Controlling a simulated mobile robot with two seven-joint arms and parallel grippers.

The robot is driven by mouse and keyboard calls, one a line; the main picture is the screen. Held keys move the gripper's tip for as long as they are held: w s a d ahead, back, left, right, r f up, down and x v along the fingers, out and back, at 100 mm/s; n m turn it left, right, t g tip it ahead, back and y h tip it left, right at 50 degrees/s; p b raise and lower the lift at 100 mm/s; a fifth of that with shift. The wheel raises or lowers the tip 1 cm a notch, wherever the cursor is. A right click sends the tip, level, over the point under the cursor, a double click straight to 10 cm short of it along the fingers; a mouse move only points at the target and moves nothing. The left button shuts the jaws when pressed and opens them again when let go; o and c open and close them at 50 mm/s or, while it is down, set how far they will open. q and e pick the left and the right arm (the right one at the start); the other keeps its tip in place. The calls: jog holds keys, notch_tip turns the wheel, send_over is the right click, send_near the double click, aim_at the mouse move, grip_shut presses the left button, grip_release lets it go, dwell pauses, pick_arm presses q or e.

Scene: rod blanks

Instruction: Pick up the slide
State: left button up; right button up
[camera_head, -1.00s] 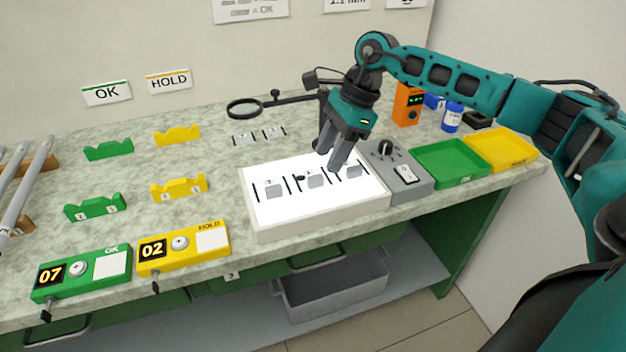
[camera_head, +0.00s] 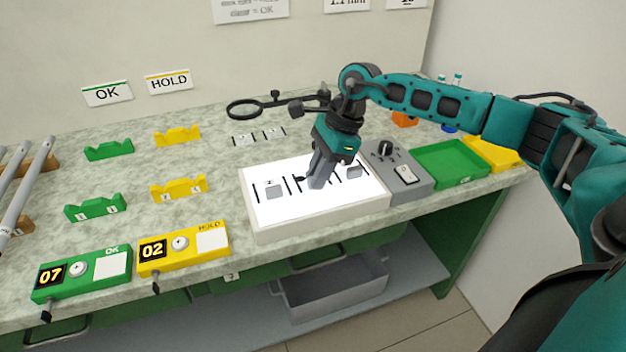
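A white lit panel (camera_head: 290,217) lies on the bench with small grey slides on it, between black marks. The left slide (camera_head: 273,192) and the right slide (camera_head: 353,172) show. My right gripper (camera_head: 316,184) points down at the middle of the panel. Its fingers cover most of the spot where the middle slide lay. Whether they touch or grip that slide is hidden, and the gap between the fingers is not clear. My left gripper is not in view.
A grey control box (camera_head: 412,185) with a knob adjoins the panel on the right, followed by a green tray (camera_head: 450,182) and a yellow tray (camera_head: 478,149). A magnifier (camera_head: 243,108) stands behind. Green and yellow counters (camera_head: 212,262) sit at the front left.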

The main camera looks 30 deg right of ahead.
grip_shut()
jog(key=shift+r, duration=0.15)
